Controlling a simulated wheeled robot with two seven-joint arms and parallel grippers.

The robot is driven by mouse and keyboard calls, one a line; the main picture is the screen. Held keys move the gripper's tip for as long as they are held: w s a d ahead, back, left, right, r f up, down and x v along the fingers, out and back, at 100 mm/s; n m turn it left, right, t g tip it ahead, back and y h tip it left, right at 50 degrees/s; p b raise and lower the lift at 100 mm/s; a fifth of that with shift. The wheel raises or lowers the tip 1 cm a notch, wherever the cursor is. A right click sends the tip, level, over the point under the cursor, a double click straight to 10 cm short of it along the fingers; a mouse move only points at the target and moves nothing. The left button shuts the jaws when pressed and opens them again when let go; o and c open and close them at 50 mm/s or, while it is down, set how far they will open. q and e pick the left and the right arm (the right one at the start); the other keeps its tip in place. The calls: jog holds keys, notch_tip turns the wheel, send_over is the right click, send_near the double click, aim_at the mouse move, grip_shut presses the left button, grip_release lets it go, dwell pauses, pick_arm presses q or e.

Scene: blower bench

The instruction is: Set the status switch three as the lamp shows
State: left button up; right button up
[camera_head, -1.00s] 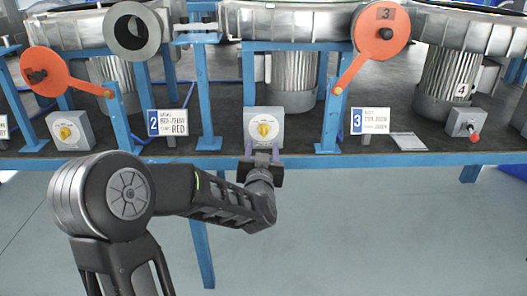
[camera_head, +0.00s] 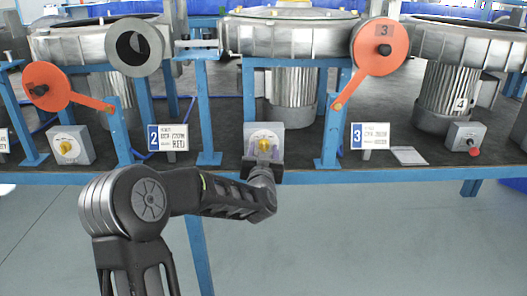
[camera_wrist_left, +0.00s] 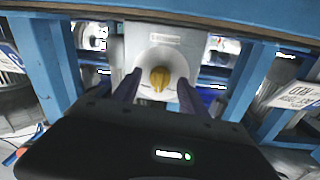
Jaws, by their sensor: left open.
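A grey switch box with a yellow rotary knob (camera_head: 263,144) stands at the bench front, between the placards numbered 2 and 3. The knob also shows in the left wrist view (camera_wrist_left: 160,78), with its ridge close to upright. My left gripper (camera_head: 264,151) is open in front of the box. Its two purple fingers stand on either side of the knob; whether they touch it I cannot tell. A lit lamp for this switch cannot be made out. My right gripper is not in view.
Placard 2 (camera_head: 168,138) and placard 3 (camera_head: 370,136) flank the box. Another yellow-knob box (camera_head: 70,145) is at left; a box with a red-ended part (camera_head: 466,137) is at right. Blue posts and orange disc levers (camera_head: 380,46) stand nearby. A flat plate (camera_head: 409,155) lies at right.

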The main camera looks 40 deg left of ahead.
pick_arm(q)
jog(key=shift+w, duration=0.1)
jog(key=shift+c, duration=0.4)
grip_shut()
